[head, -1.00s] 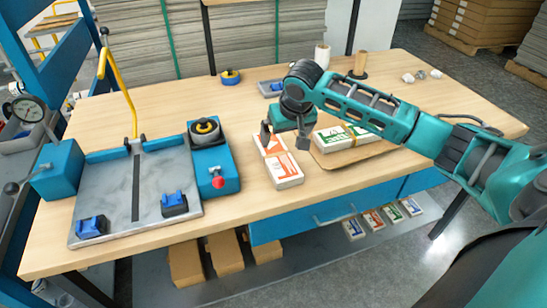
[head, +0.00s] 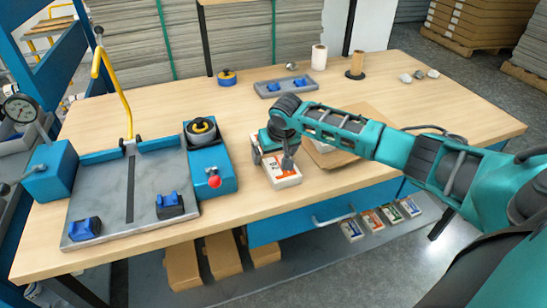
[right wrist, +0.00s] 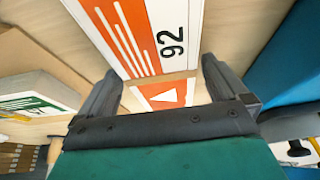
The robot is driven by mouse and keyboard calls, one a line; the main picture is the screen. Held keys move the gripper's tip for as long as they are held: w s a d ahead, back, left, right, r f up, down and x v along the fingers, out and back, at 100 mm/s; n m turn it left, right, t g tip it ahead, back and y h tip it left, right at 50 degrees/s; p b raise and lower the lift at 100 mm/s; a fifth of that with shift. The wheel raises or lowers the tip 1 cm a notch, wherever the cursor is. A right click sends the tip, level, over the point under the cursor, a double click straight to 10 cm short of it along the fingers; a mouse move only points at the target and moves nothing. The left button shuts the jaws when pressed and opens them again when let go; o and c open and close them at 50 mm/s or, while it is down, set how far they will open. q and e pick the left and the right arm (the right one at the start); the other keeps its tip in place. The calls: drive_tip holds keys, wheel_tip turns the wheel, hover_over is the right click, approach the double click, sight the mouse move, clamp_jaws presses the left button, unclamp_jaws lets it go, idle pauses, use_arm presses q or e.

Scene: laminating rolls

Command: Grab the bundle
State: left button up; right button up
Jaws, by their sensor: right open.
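The white bundle with orange print (head: 286,180) lies on the wooden table, right of the blue machine. In the right wrist view the bundle (right wrist: 138,32) shows orange stripes and the number 92. My right gripper (head: 273,160) is over the bundle's far part, pointing down. In the right wrist view the open fingers (right wrist: 160,88) stand to either side of the bundle, with nothing clamped. The gripper hides the bundle's far end in the head view. My left gripper is not in view.
A green-printed bundle (right wrist: 38,108) lies on a cardboard sheet (head: 338,158) beside it, mostly hidden by my arm in the head view. The blue machine (head: 212,170) with a red knob is close on the left. A grey tray (head: 285,87) stands farther back.

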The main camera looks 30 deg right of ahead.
drive_tip(key=shift+c, duration=0.3)
drive_tip(key=c, duration=1.1)
drive_tip(key=shift+o, duration=0.2)
drive_tip(key=shift+r, duration=0.1)
